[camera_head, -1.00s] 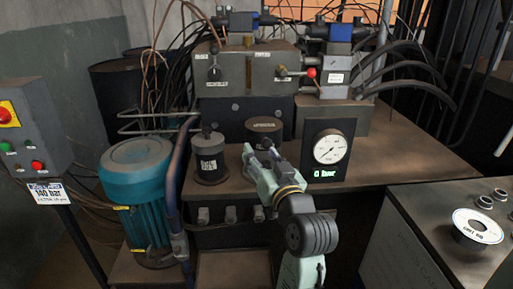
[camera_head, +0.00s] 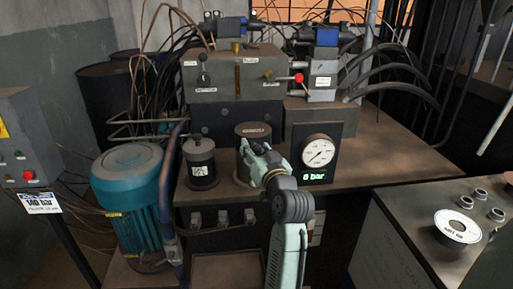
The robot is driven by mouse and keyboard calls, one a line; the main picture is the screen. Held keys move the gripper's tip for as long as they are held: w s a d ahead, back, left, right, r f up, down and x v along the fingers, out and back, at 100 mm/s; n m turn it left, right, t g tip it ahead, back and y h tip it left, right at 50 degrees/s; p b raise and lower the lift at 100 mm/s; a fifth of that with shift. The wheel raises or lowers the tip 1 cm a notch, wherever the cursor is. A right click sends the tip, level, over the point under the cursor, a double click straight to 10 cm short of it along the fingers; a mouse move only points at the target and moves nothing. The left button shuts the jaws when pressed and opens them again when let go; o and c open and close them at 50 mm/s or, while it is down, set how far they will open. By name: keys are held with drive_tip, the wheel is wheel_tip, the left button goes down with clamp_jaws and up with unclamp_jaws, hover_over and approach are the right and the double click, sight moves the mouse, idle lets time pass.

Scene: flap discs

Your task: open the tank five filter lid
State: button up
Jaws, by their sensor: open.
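A round dark lid (camera_head: 253,129) with small lettering, too small to read, caps a dark cylinder in the middle of the tank top (camera_head: 385,160). It looks like the filter lid and it is seated and closed. To its left stands a dark canister (camera_head: 199,165) with a white label and a small knob on top. My gripper (camera_head: 243,147) is open and empty, just in front of the lid's cylinder in the picture. It hides part of that cylinder's front. I cannot tell whether it touches.
A gauge box (camera_head: 319,155) reading 0 bar stands close right of my gripper. The valve block (camera_head: 235,75) with levers and hoses rises behind the lid. A teal motor (camera_head: 130,195) is at left, a grey cabinet (camera_head: 410,250) at right.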

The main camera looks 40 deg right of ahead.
clamp_jaws()
idle(0.7)
